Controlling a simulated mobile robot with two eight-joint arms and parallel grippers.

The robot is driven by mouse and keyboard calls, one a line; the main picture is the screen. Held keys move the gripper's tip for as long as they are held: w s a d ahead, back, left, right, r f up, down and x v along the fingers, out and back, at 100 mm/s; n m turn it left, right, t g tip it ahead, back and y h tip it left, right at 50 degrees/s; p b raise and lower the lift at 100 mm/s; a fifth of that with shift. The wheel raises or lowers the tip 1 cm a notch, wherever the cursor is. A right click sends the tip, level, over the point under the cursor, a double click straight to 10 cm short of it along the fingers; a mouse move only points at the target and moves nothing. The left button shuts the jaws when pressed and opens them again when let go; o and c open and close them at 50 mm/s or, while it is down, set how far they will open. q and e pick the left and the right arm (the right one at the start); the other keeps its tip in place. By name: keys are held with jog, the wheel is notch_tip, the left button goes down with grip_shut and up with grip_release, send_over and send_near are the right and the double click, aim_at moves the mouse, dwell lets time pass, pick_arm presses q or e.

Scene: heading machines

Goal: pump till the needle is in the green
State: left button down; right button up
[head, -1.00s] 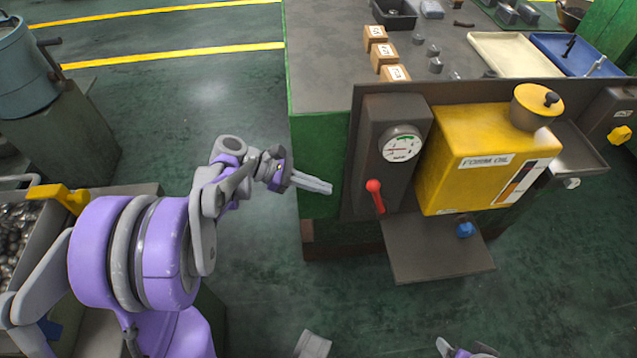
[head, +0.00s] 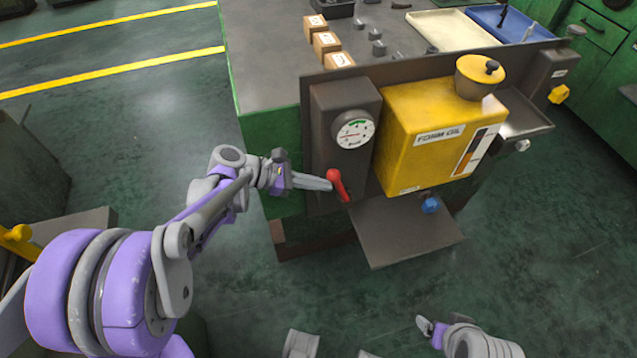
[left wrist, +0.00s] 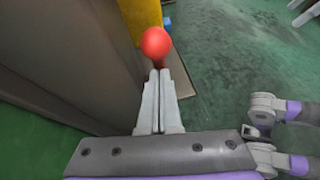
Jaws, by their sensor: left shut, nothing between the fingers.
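The pump's red lever (head: 337,182) hangs on the dark panel below the round white gauge (head: 354,130). The gauge has a green band at its top; its thin needle seems to point left, off the green, but it is small. My left gripper (head: 329,185) is shut and empty, its fingertips right at the left side of the lever; I cannot tell if they touch. In the left wrist view the lever's red ball (left wrist: 155,42) is just beyond the closed fingertips. My right gripper (head: 428,326) is low in the head view, away from the pump; its jaws are unclear.
A yellow oil tank (head: 432,135) stands right of the gauge, with a grey shelf (head: 405,230) and a blue knob (head: 430,204) below it. The bench (head: 262,60) behind holds small boxes and trays. Open green floor lies left and in front.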

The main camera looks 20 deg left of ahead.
aim_at(335, 175)
pick_arm(q)
jog(key=w+d+r+y+p, duration=0.1)
jog(key=w+d+r+g+y+p, duration=0.1)
jog(key=d+p, duration=0.1)
jog(key=shift+w+d, duration=0.15)
dwell(0.5)
